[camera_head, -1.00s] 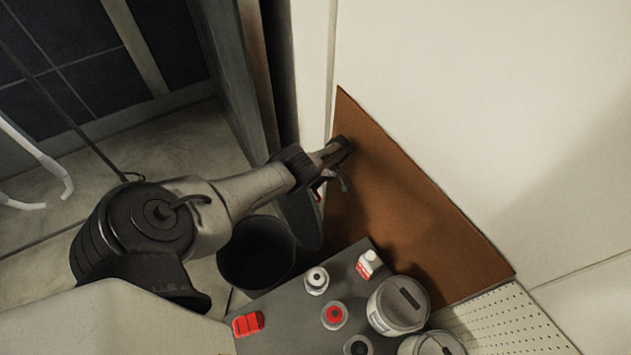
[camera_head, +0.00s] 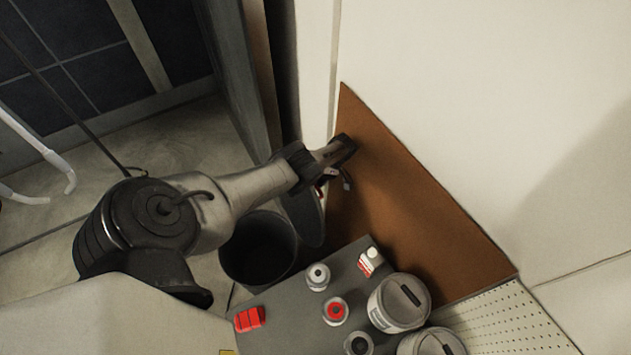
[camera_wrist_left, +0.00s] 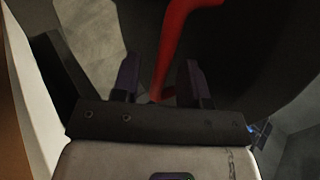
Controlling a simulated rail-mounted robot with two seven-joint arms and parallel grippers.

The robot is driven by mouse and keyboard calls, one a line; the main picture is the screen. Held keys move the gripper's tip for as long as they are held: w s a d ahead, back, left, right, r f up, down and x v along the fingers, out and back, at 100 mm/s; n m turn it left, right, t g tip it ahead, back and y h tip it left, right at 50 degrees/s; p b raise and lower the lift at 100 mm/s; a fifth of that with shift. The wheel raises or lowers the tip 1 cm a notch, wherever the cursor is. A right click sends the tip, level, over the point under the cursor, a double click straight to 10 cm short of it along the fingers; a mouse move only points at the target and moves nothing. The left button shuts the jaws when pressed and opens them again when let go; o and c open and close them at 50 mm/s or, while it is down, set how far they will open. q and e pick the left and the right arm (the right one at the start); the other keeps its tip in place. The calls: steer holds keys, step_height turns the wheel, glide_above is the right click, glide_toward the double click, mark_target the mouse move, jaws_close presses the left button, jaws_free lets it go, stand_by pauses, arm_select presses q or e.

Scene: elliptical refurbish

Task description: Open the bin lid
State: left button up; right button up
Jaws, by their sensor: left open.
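The bin (camera_head: 258,250) is a dark round container on the floor, left of the grey bench, with its mouth uncovered in the head view. Its dark lid (camera_head: 308,218) stands tilted up at the bin's right side, partly behind my arm. My left gripper (camera_head: 334,182) is beside the lid's upper end, pointing down. In the left wrist view the open fingers (camera_wrist_left: 160,78) are on either side of a red curved bar (camera_wrist_left: 172,50), which runs up across a dark surface. I cannot tell whether the fingers touch it. My right gripper is not in view.
A grey bench (camera_head: 290,322) holds a red block (camera_head: 249,318), small bottles (camera_head: 318,277) and lidded white tubs (camera_head: 399,302). A brown panel (camera_head: 400,210) and a white wall (camera_head: 480,100) lie close to the right of the gripper. Tiled floor is at the left.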

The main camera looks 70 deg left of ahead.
arm_select(q)
steer(key=w+d+r+p, duration=0.5)
steer(key=d+r+p, duration=0.5)
steer(key=p, duration=0.1)
steer(key=shift+d+r, duration=0.2)
steer(key=shift+r, duration=0.2)
steer(key=shift+w, duration=0.1)
steer(key=shift+f, duration=0.15)
